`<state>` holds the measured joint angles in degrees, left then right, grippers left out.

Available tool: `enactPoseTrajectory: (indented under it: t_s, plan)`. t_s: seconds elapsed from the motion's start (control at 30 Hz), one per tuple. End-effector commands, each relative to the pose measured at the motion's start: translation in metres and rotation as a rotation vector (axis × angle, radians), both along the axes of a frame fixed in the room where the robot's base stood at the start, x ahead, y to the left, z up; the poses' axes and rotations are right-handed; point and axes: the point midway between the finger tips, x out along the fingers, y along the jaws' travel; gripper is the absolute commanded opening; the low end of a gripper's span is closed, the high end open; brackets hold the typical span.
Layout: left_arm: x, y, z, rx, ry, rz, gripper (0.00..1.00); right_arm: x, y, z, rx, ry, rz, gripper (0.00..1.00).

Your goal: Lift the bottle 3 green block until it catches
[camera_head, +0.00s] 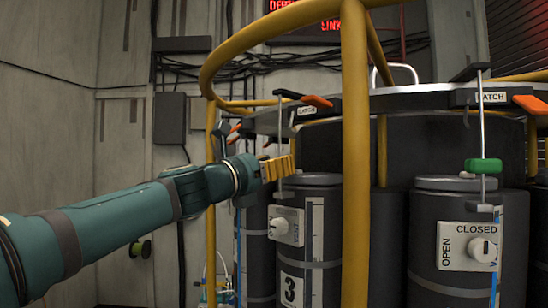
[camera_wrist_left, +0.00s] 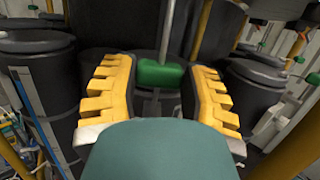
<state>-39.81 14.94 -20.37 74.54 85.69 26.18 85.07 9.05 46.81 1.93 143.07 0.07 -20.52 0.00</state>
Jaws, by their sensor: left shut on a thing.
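Bottle 3 (camera_head: 322,240) is a dark cylinder with a "3" label, a white valve plate and a thin upright rod (camera_head: 280,130). My left gripper (camera_head: 278,168) has its yellow fingers at this rod, a little above the valve plate. In the left wrist view the green block (camera_wrist_left: 160,74) sits on the rod between the two fingers, and the gripper is shut on it. In the head view the fingers hide this block. An orange-handled latch (camera_head: 316,101) is above, near the rod's top. My right gripper is not in view.
A yellow post (camera_head: 355,170) and curved yellow rail (camera_head: 240,45) stand in front of the bottles. Another bottle (camera_head: 430,235) at right has its own green block (camera_head: 483,166) on a rod, under a latch with an orange handle. Open space lies at left.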

Motion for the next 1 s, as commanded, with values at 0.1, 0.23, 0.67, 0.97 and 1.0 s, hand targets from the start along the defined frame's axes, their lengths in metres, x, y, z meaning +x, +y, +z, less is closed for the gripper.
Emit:
enactPoseTrajectory:
  t_s: [0.1,0.23,0.67,0.97,1.0]
  plan:
    - [0.000,0.000,0.005,0.001,-0.001,0.000,0.04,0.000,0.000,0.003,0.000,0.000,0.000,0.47]
    - [0.000,0.000,0.011,0.000,0.000,-0.001,0.04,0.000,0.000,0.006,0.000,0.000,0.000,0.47]
    - [0.000,0.000,0.031,-0.001,-0.004,0.000,0.04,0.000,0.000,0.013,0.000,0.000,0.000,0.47]
    - [0.000,0.000,0.045,-0.003,-0.004,-0.001,0.04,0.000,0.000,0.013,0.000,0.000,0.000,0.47]
    - [0.000,0.000,0.047,-0.002,-0.005,0.000,0.04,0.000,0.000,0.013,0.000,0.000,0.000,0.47]
